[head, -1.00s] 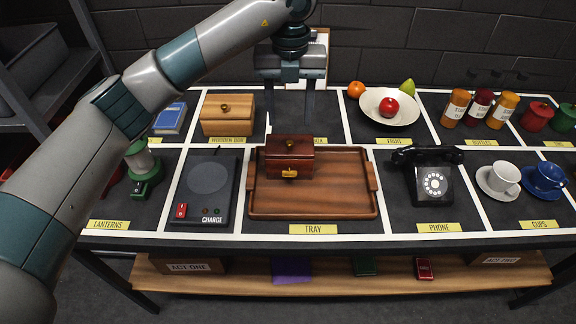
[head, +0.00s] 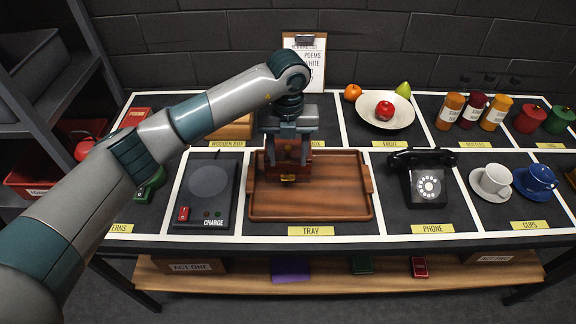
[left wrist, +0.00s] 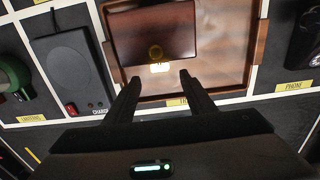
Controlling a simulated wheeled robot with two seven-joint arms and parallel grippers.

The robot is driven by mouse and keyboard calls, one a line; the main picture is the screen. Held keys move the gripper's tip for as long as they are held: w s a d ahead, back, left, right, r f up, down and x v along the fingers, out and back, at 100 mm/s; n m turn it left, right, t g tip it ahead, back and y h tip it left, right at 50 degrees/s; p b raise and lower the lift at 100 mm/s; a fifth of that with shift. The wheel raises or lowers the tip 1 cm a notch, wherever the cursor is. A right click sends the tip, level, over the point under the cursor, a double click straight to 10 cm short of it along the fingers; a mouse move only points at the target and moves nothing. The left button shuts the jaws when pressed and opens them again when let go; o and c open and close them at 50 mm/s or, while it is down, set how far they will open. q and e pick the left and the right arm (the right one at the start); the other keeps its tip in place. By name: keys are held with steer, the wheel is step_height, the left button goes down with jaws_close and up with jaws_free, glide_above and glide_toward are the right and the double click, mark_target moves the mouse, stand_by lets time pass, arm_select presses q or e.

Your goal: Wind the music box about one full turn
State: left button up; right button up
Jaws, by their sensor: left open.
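The music box, a dark red wooden box (head: 304,172), sits on the left part of the wooden tray (head: 335,207). My right gripper is not in view.
A black charging pad (head: 208,190) lies left of the tray and a black telephone (head: 428,180) stands to its right. Behind are a wooden box (head: 235,130), partly hidden by my arm, and a white fruit bowl (head: 372,118). The tray's right half is bare.

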mark_target(288, 177)
arm_select(q)
steer(key=shift+f+p, duration=0.65)
steer(key=shift+f, duration=2.25)
steer(key=c, duration=1)
